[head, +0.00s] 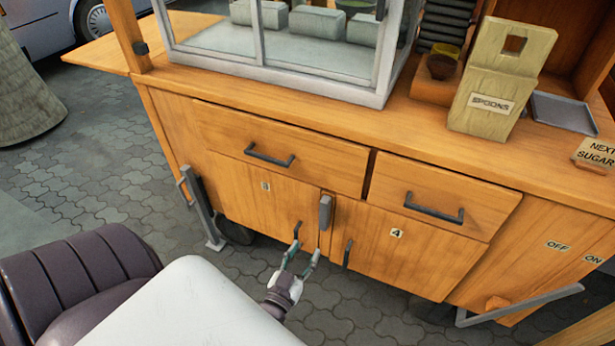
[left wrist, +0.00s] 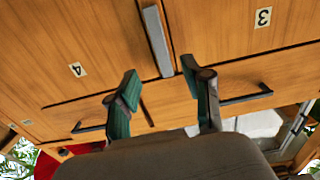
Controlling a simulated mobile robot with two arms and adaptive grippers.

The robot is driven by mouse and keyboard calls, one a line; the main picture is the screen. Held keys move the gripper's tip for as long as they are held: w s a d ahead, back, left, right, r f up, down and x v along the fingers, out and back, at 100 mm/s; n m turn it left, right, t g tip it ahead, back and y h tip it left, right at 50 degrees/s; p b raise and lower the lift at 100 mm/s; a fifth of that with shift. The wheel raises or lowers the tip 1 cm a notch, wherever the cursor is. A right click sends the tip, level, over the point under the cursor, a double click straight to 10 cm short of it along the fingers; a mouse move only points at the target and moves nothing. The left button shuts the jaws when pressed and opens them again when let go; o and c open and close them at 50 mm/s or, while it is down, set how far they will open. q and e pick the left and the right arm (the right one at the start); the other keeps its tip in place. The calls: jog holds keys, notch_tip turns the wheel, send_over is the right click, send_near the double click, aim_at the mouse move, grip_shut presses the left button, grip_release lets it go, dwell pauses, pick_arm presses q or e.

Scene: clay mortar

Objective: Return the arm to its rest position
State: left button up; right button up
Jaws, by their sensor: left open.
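My left gripper (head: 299,257) is in front of the lower doors of a wooden cart (head: 170,130). Its green fingers are apart and empty, and they also show in the left wrist view (left wrist: 158,85). The fingertips are close to the handle of door 3 (head: 265,187); whether they touch it I cannot tell. Door 4 (head: 396,233) is to the right. Both doors and the two drawers above look closed. A grey vertical latch (head: 325,212) sits between the doors. My right gripper is not in view.
A glass display case (head: 280,50), a spoons box (head: 490,103) and a grey tray (head: 563,112) stand on the cart's top. Drawer handles (head: 269,155) stick out from the front. Grey paving (head: 100,160) is open to the left, with a vehicle (head: 50,22) behind.

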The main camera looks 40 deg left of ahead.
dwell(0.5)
pick_arm(q)
jog(key=s+d+f+m+g+h, duration=0.2)
jog(key=s+d+f+g+h, duration=0.1)
jog(key=s+d+f+g, duration=0.25)
jog(key=s+d+f+m+g+h, duration=0.2)
jog(key=d+f+g, duration=0.2)
jog(key=f+g, duration=0.3)
jog(key=s+a+f+g+p, duration=0.1)
jog(key=s+f+g+p, duration=0.1)
jog(key=s+p, duration=0.6)
jog(key=s+a+f+m+g+p, duration=0.1)
jog(key=s+a+f+g+p, duration=0.1)
jog(key=s+p, duration=0.7)
jog(key=s+f, duration=0.1)
jog(key=s, duration=0.7)
jog(key=shift+a+f+y, duration=0.2)
jog(key=shift+f+y, duration=0.1)
jog(key=shift+f, duration=0.1)
jog(key=shift+c, duration=0.2)
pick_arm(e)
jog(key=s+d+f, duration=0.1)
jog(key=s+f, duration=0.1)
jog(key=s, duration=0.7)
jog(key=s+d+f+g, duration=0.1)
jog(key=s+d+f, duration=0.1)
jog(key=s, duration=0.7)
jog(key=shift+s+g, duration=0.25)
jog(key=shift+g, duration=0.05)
